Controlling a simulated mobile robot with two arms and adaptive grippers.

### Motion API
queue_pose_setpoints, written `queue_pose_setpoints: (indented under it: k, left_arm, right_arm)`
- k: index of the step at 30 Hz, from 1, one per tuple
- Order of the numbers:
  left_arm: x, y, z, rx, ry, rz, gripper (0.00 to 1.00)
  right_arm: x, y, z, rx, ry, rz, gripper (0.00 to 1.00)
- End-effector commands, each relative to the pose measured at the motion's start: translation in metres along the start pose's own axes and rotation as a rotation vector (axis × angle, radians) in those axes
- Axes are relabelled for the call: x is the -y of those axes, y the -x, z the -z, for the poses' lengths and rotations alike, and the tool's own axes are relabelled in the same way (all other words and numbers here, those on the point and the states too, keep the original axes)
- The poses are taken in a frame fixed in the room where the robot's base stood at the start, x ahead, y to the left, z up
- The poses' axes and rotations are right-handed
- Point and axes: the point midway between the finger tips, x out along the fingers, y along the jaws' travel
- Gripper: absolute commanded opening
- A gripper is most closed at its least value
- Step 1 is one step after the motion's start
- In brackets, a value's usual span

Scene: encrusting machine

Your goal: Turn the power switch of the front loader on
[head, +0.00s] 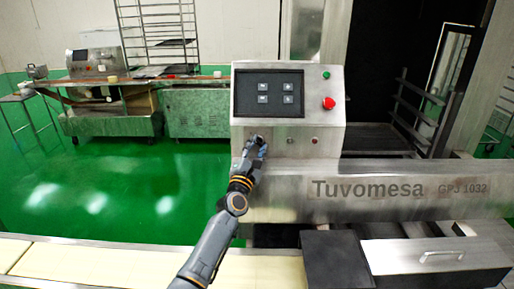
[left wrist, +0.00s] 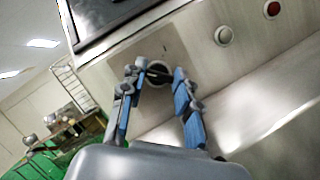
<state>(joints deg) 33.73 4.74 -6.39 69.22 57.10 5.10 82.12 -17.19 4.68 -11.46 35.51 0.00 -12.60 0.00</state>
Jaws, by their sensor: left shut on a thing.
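The front loader (head: 400,190) is the steel machine marked "Tuvomesa GPJ 1032", with a slanted control box (head: 240,108) on top. The power switch is a round dark knob (left wrist: 158,69) in a pale ring on the lower left of the box front. My left gripper (head: 257,144) reaches up to it and mostly hides it in the head view. In the left wrist view, its blue-padded fingers (left wrist: 159,77) are on either side of the knob, shut on it. The knob's exact turn angle is hard to tell. My right gripper is not in view.
A dark screen (head: 268,93) sits above the switch. A red emergency button (head: 328,103) and a green button (head: 326,75) are to its right. A white button (left wrist: 224,35) and a red one (left wrist: 272,8) are beside the switch. A pale conveyor (head: 90,262) runs in front.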

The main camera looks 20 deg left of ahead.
Motion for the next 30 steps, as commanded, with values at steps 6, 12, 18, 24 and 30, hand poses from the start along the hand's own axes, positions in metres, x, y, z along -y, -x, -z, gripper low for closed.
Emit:
queue_pose_setpoints:
  k: [6, 12, 18, 24, 30]
  left_arm:
    - [-0.002, 0.0, -0.001, -0.001, -0.053, 0.022, 0.0]
    - [-0.004, -0.001, -0.002, -0.001, -0.169, 0.071, 0.0]
    - [-0.006, -0.002, -0.004, -0.002, -0.334, 0.141, 0.0]
    - [-0.007, -0.002, -0.005, -0.001, -0.511, 0.215, 0.0]
    - [-0.008, -0.002, -0.006, -0.001, -0.686, 0.288, 0.0]
  right_arm:
    - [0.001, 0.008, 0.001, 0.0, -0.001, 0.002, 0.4]
    - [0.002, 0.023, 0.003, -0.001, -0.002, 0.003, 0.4]
    - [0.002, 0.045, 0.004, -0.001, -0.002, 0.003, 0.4]
    - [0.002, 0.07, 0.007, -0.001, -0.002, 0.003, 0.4]
    - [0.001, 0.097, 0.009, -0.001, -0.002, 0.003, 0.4]
